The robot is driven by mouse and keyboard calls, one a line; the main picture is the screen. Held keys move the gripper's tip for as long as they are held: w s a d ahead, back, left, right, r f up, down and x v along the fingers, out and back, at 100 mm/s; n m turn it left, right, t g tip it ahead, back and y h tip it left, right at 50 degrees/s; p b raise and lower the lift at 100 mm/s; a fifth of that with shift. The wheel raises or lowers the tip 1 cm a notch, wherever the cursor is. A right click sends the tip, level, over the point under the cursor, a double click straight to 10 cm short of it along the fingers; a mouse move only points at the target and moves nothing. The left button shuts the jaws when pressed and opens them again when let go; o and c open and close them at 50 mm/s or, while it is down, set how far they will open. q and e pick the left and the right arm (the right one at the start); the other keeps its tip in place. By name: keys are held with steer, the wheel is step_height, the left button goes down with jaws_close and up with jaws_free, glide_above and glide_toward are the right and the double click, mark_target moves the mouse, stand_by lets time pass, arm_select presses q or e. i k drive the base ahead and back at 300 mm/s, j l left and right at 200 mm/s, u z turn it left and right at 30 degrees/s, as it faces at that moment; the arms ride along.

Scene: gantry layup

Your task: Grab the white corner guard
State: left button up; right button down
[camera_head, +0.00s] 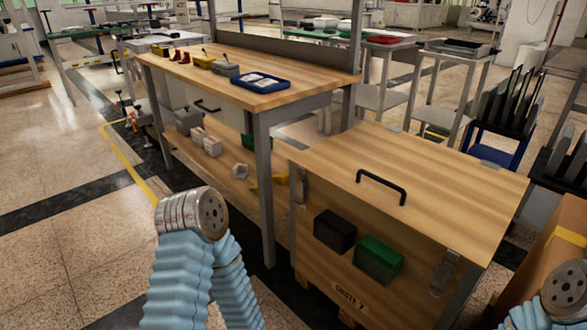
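I cannot pick out the white corner guard with certainty. Pale blocks (206,141) and a small whitish, irregular piece (241,170) lie on the lower shelf of the wooden workbench (215,80), too small to identify surely. My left arm shows at the lower left as blue-sleeved links meeting at a metal joint. Part of my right arm shows at the lower right edge. Neither gripper's fingers are in view.
A wooden crate (450,185) with a black handle (381,187) stands right of the bench. Black (335,232) and green (378,260) boxes are on its front. A blue tray (260,82) lies on the bench. Open floor (70,240) is at left.

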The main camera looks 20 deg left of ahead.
mark_target(240, 171)
steer(key=j+z, duration=0.4)
steer(key=j, duration=0.15)
steer(key=j+z, duration=0.4)
steer(key=j, duration=0.2)
steer(key=j+z, duration=0.45)
steer(key=k+j, duration=0.05)
steer(key=j, duration=0.05)
